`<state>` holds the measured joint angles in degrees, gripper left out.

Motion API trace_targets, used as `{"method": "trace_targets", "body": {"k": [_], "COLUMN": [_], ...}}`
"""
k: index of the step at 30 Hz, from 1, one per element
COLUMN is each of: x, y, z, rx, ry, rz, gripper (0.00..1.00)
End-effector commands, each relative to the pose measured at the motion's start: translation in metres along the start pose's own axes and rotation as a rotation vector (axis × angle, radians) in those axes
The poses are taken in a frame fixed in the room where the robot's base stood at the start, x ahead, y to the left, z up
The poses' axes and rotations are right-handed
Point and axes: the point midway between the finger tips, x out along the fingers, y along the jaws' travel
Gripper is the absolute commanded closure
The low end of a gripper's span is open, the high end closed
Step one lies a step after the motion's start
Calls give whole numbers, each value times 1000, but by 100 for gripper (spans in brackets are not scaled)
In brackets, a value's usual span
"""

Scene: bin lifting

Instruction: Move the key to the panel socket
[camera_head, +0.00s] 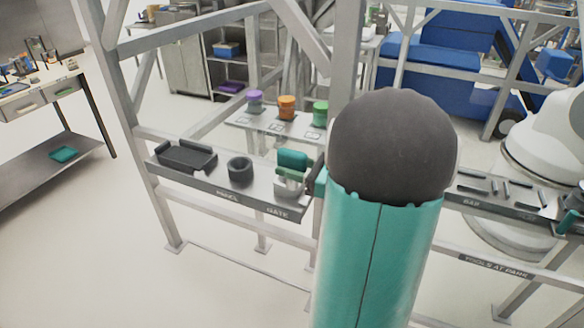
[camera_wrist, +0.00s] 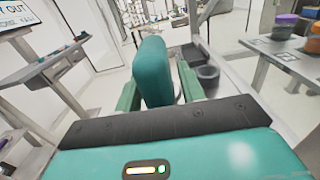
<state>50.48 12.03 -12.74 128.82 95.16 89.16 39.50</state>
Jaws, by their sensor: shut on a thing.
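The teal, rounded key (camera_wrist: 153,70) stands between the two green fingers of my gripper (camera_wrist: 158,82) in the wrist view, and the gripper is shut on it. In the head view the teal key (camera_head: 292,160) shows over the right end of the left shelf, above a pale grey holder (camera_head: 289,187). I cannot tell whether the key touches that holder. My gripper (camera_head: 316,184) shows there only as a small green part; my own arm hides the rest. I cannot make out the panel socket for certain.
The left shelf (camera_head: 215,185) also bears a dark tray (camera_head: 186,157) and a dark round cup (camera_head: 240,170). Behind it, a small table (camera_head: 262,124) carries purple, orange and green jars. Grey frame posts stand close around. A right shelf (camera_head: 500,205) holds dark slots.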

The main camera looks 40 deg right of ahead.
Motion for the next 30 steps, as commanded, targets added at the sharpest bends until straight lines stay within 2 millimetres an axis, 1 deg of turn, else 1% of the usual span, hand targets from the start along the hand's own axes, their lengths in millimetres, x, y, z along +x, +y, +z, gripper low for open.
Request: {"method": "trace_targets", "body": {"k": [5, 30], "x": [0, -1], "y": [0, 3], "z": [2, 47], "rx": [-1, -3], "ry": [-1, -1], "rz": [0, -1], "gripper": [90, 90]}}
